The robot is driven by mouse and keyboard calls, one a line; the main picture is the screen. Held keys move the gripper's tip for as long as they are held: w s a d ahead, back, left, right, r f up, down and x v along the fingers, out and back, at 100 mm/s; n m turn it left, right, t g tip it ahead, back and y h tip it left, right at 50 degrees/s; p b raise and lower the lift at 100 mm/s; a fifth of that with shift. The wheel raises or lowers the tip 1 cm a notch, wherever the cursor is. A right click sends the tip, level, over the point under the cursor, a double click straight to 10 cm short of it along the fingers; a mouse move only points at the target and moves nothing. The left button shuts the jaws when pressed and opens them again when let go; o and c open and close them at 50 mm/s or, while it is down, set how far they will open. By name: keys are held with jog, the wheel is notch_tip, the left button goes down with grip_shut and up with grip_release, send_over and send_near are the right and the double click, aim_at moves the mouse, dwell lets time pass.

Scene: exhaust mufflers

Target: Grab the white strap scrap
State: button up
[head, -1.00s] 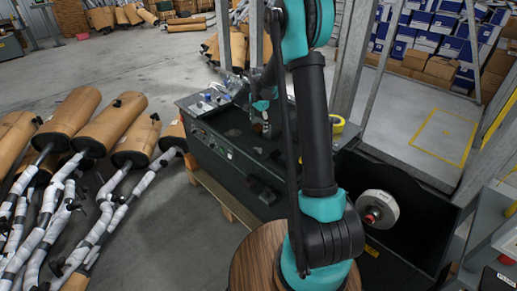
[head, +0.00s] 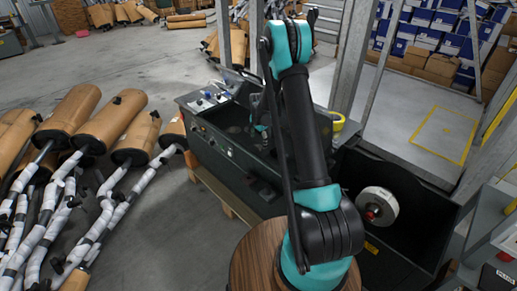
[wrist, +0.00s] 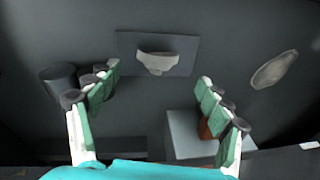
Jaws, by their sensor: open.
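A pale, curved strap-like piece (wrist: 157,63), likely the white strap scrap, lies on a dark grey rectangular patch (wrist: 186,45) in the wrist view. It is ahead of my gripper (wrist: 158,78), between the lines of its two fingers and apart from them. My gripper is open with nothing between its green-padded fingers. A second pale, oval piece (wrist: 274,70) lies to the right on the dark surface. In the head view my gripper is over the dark machine bench (head: 228,148), mostly hidden by my arm, and I cannot make out the scrap.
In the wrist view a dark cylinder (wrist: 59,79) stands by the left finger, and a grey block (wrist: 185,140) lies below the right finger. In the head view, a yellow tape roll (head: 337,122) sits right of my arm. Wrapped mufflers (head: 75,108) lie on the floor left.

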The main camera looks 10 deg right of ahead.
aim_at(259, 145)
jog(key=shift+w+f, duration=0.2)
jog(key=shift+f, duration=1.6)
jog(key=shift+c, duration=0.5)
jog(key=c, duration=0.8)
